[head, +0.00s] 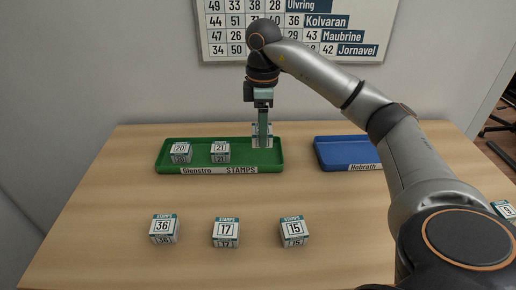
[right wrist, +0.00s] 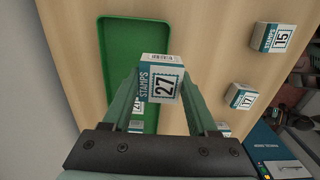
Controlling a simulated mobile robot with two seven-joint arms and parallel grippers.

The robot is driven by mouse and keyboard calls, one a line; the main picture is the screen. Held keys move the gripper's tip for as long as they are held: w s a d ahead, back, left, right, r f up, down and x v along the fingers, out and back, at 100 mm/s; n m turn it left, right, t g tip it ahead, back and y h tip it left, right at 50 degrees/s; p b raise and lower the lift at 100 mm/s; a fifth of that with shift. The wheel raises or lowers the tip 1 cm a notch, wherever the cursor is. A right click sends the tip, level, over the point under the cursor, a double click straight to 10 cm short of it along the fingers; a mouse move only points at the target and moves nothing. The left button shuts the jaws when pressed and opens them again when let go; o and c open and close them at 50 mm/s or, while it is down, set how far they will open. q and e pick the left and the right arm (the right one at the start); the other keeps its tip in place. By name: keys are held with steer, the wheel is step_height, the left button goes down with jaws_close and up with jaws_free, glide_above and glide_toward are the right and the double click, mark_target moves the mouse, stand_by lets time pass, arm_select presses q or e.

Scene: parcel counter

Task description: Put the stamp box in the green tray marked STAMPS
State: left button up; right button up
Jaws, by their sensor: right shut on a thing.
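My right gripper (head: 263,140) is shut on a white-and-teal stamp box marked 27 (right wrist: 162,80). In the head view this box (head: 256,130) is partly hidden behind a finger. The gripper holds it over the right part of the green tray (head: 175,161), whose front label reads "Glenstro STAMPS". Whether the box touches the tray floor is hard to tell. In the right wrist view the green tray (right wrist: 124,20) lies beyond the held box. Boxes 20 (head: 181,152) and 21 (head: 220,152) stand in the tray's left part. My left gripper is not in view.
Stamp boxes 36 (head: 163,228), 17 (head: 226,232) and 15 (head: 294,231) stand in a front row on the wooden table (head: 110,200). A blue tray (head: 340,154) is at the right, partly behind my arm. Box 9 (head: 505,210) shows at the right edge. A number chart (head: 225,20) hangs behind.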

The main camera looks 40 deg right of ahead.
glide_above(260, 157)
step_height(260, 157, down, 6)
steer(key=shift+r, duration=0.1)
steer(key=shift+f, duration=1.6)
steer(key=shift+f, duration=0.15)
steer(key=o, duration=1.4)
step_height(260, 157, up, 12)
steer(key=shift+r+p, duration=0.2)
steer(key=shift+p, duration=0.35)
